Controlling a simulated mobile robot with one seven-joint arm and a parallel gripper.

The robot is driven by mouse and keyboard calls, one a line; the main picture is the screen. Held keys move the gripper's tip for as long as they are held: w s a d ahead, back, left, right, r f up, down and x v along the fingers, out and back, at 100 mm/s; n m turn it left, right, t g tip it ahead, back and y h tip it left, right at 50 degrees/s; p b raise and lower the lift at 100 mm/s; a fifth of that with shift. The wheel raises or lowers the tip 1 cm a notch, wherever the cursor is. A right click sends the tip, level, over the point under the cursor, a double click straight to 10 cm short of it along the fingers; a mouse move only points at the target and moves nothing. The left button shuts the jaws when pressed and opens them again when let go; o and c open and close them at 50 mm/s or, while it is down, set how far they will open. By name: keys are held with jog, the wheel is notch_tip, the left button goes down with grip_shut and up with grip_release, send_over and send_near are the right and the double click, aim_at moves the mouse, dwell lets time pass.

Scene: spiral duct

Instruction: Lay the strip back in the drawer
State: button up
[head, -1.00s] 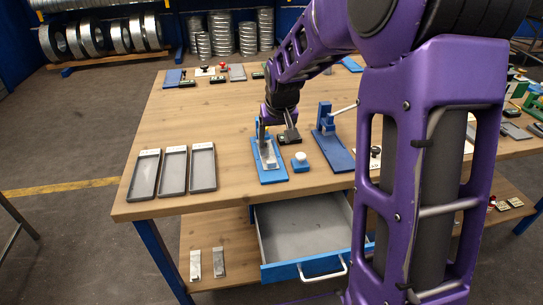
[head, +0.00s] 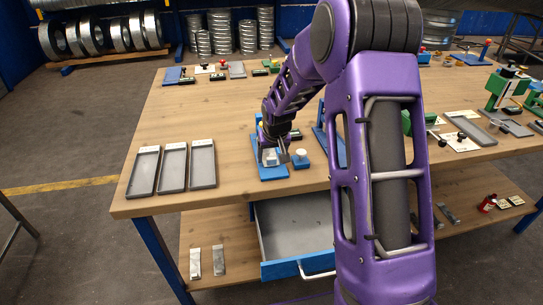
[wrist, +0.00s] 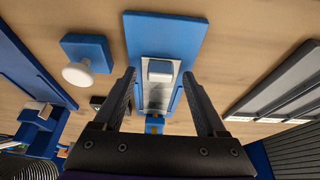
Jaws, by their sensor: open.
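A grey metal strip (wrist: 153,98) lies on a blue base plate (wrist: 165,30), with a pale block (wrist: 160,70) on it. In the head view the blue base (head: 270,175) sits near the table's front edge, its strip partly hidden by my gripper. My gripper (head: 275,156) is open above it. In the wrist view my gripper (wrist: 160,74) has one finger on each side of the strip, with gaps; I cannot tell its height. The drawer (head: 290,230) under the table is pulled open. Its visible floor is empty; my arm hides its right part.
A blue block with a white knob (head: 301,157) stands just right of the base. Another blue fixture (head: 320,135) is behind my arm. Several grey trays (head: 174,166) lie at the left. Two metal strips (head: 218,260) lie on the lower shelf.

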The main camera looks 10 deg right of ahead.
grip_shut()
jog(key=shift+s+r+b, duration=0.2)
jog(key=shift+s+b, duration=0.25)
jog(key=shift+s, duration=2.3)
notch_tip(320, 180, up, 7)
jog(key=p, duration=0.4)
